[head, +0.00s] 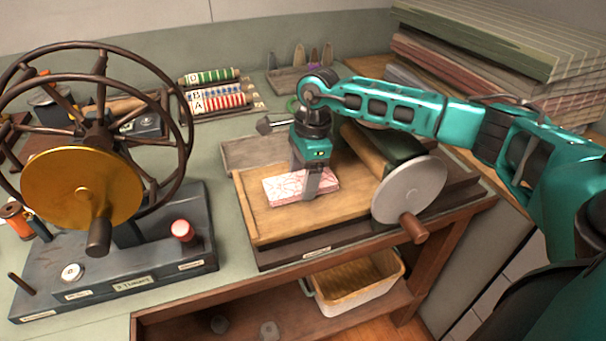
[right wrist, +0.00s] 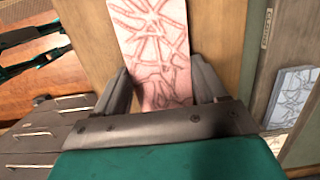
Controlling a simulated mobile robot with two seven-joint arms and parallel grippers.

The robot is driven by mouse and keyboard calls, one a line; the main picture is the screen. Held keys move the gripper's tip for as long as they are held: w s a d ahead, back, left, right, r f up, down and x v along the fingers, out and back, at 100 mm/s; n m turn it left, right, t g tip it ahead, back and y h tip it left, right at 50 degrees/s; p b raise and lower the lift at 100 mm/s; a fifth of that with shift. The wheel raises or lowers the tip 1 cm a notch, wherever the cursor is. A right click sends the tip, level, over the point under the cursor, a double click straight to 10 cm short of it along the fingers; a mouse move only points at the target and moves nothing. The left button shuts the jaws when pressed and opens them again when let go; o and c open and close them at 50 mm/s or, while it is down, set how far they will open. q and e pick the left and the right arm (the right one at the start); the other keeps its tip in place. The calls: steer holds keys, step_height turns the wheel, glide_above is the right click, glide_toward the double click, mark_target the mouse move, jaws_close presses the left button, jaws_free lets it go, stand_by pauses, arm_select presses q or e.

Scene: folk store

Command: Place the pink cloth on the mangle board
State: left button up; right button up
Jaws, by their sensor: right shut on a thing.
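The pink cloth (head: 288,187) is a flat folded block, white-pink with red line patterns. It is at the wooden mangle board (head: 270,222), over its left part; whether it touches the board is hard to tell. My right gripper (head: 312,184) points down and is shut on the cloth near its right part. In the right wrist view the cloth (right wrist: 152,45) runs between the two fingers (right wrist: 160,92), with wood behind it.
The mangle's dark roller and grey crank disc (head: 409,190) stand close right of the gripper. A large wheel with a gold disc (head: 82,188) stands at left. A bin (head: 356,298) sits on the shelf below.

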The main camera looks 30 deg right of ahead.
steer(key=shift+f, duration=0.1)
steer(key=o, duration=1)
steer(key=shift+o, duration=0.2)
steer(key=shift+r, duration=0.35)
step_height(320, 180, up, 12)
steer(key=d, duration=0.1)
steer(key=shift+s+d+f, duration=0.2)
steer(key=shift+d+f, duration=0.05)
steer(key=shift+d, duration=0.15)
